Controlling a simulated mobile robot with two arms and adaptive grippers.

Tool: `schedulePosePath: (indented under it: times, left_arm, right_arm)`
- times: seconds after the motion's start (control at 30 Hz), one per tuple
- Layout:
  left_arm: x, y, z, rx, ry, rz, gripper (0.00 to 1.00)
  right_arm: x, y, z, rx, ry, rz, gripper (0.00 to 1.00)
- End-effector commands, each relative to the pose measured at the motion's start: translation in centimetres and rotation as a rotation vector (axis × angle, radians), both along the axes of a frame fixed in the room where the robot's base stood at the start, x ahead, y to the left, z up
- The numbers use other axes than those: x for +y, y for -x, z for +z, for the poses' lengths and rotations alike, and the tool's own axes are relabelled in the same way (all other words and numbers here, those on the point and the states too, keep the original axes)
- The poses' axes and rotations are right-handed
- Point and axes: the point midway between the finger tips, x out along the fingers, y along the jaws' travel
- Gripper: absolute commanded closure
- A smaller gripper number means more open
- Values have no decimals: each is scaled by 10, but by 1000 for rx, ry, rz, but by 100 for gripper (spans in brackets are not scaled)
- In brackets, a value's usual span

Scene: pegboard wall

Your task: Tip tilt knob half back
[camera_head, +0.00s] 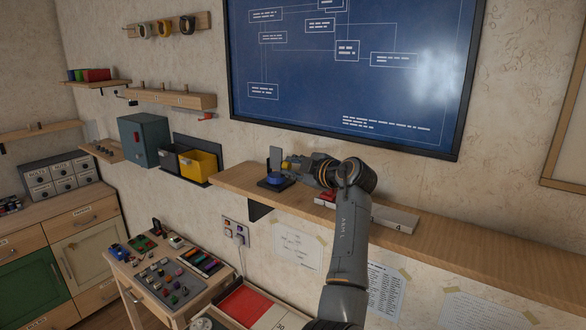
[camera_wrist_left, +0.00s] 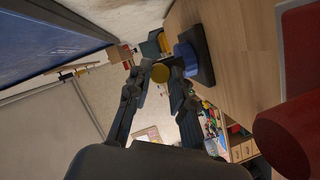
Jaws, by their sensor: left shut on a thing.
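A small device stands on the wooden wall shelf, with a black base (camera_head: 264,185), a blue round part (camera_head: 274,179) and a dark upright plate (camera_head: 275,157). A small yellow knob (camera_head: 286,165) is beside the plate, above the base. My left gripper (camera_head: 291,166) reaches it from the right and is shut on it. In the left wrist view, the yellow knob (camera_wrist_left: 160,73) is between the fingertips (camera_wrist_left: 157,80), with the blue part (camera_wrist_left: 184,57) close by to the right. The knob's mounting is partly hidden. My right gripper is not in view.
The wooden shelf (camera_head: 480,240) runs right, with a red object (camera_head: 325,197) and a pale block (camera_head: 396,219) near my arm. A yellow bin (camera_head: 199,163) hangs left of the shelf. A cluttered workbench (camera_head: 150,290) stands below. A large red cylinder (camera_wrist_left: 292,138) is near the wrist camera.

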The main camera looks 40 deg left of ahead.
Motion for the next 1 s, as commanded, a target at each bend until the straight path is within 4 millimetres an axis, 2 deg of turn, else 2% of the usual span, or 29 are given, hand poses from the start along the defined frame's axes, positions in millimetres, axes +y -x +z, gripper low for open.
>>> schedulePosePath:
  times: [0.3, 0.7, 1.0]
  left_arm:
    - [1, -1, 0, 160, 19, 1, 100]
    - [0, -3, 3, 413, 47, 1, 100]
    - [1, -3, 3, 496, 56, 1, 100]
  right_arm:
    - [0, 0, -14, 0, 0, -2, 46]
    - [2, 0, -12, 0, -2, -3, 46]
    - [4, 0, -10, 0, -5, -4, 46]
